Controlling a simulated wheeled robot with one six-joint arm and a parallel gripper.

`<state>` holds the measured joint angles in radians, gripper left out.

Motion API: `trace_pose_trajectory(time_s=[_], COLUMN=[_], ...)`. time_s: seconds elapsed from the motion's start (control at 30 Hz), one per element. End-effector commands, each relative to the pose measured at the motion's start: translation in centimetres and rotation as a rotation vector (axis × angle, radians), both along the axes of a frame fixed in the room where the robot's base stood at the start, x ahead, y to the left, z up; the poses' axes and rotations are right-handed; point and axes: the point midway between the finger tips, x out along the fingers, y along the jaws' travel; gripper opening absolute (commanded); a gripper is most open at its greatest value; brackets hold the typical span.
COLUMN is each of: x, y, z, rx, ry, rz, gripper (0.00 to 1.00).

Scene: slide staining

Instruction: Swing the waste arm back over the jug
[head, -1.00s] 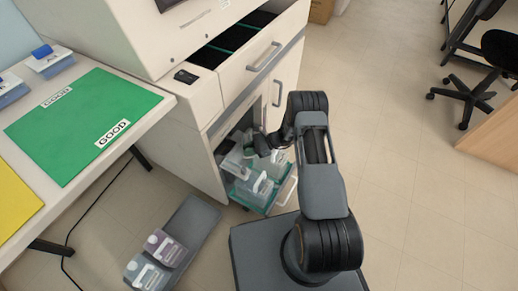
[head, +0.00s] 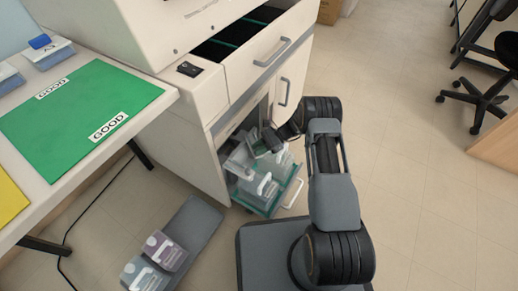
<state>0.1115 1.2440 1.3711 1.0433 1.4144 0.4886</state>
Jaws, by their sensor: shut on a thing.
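My gripper (head: 268,143) reaches into the open lower bay of the white machine, over the pull-out tray. It is shut on a pale piece that I take to be the waste arm (head: 240,160); the arm's shape and the grip are small and partly hidden. A translucent jug (head: 262,185) with a white handle stands in the teal-edged tray (head: 262,209), below and in front of the gripper. Other pale containers crowd behind it. I cannot tell exactly where the waste arm's end lies over the jugs.
An open upper drawer (head: 262,70) with dark compartments juts out above the bay. A bench with a green mat (head: 80,118) is at left. Two jugs (head: 165,250) stand on a grey floor mat (head: 195,228). The floor at right is clear up to a black chair (head: 485,95).

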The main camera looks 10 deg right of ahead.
Motion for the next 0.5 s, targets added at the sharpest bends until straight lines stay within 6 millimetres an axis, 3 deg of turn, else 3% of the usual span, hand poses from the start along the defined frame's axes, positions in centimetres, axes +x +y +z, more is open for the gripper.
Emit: trace_pose_trajectory(time_s=[0.07, 0.1, 0.3, 0.37, 0.5], x=[-0.14, -0.14, -0.09, -0.06, -0.03], y=[0.08, 0.06, -0.03, -0.07, -0.10], z=[0.03, 0.03, 0.01, 0.01, 0.00], rx=[0.004, 0.004, 0.003, 0.002, 0.003], ry=[0.004, 0.004, 0.003, 0.003, 0.002], rz=[0.003, 0.003, 0.000, -0.001, -0.003], gripper=[0.00, 0.22, 0.41, 0.47, 0.47])
